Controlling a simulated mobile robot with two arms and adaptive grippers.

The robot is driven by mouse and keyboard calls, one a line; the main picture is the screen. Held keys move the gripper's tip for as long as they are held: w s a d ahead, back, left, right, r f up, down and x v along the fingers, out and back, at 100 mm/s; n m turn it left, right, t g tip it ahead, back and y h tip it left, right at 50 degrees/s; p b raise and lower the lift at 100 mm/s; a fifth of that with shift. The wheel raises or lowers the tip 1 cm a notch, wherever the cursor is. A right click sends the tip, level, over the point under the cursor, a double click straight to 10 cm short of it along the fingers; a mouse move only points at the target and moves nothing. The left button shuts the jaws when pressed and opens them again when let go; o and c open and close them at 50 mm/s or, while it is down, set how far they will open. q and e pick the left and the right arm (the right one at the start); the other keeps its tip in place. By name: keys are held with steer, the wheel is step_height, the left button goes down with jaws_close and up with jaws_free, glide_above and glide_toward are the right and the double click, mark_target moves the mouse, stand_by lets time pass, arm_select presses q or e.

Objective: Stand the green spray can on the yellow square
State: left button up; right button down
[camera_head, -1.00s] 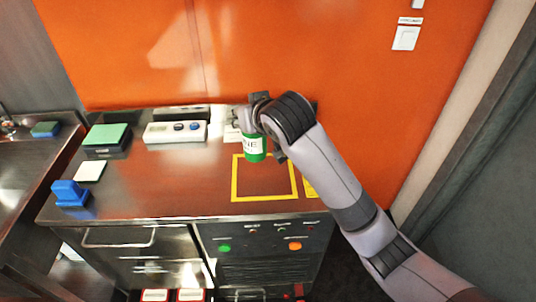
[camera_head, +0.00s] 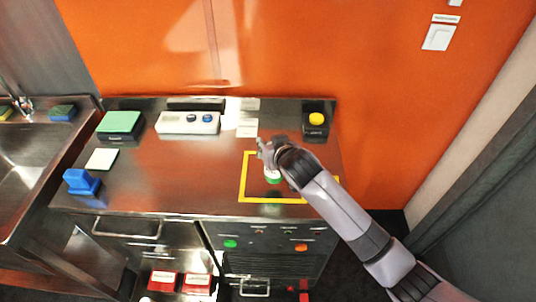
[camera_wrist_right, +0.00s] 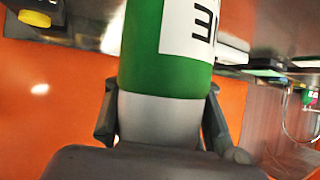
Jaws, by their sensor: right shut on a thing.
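The green spray can (camera_head: 273,177) has a white label and is mostly hidden under my right gripper (camera_head: 274,158) in the head view. The gripper is shut on the can, with one finger on each side of its silver end in the right wrist view (camera_wrist_right: 160,118). The can (camera_wrist_right: 140,45) looks about upright. In the head view it appears inside the outline of the yellow square (camera_head: 243,180) on the steel counter. I cannot tell whether its base touches the counter. My arm covers the square's right side. My left gripper is not in view.
A box with a yellow button (camera_head: 316,119) stands behind the square. A white panel with dark knobs (camera_head: 187,123), a green-topped block (camera_head: 120,124), a white tile (camera_head: 101,159) and a blue object (camera_head: 80,181) are further left. The counter's middle left is clear.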

step_height(320, 180, down, 4)
steer(key=shift+s+r, duration=0.1)
steer(key=shift+f+p, duration=0.3)
steer(key=shift+f, duration=0.2)
steer(key=shift+a, duration=0.1)
steer(key=c, duration=1.1)
jaws_free()
steer(key=shift+f, duration=0.1)
steer(key=shift+o, duration=0.2)
steer(key=shift+r, duration=0.2)
steer(key=b+v, duration=0.1)
steer(key=v, duration=1.1)
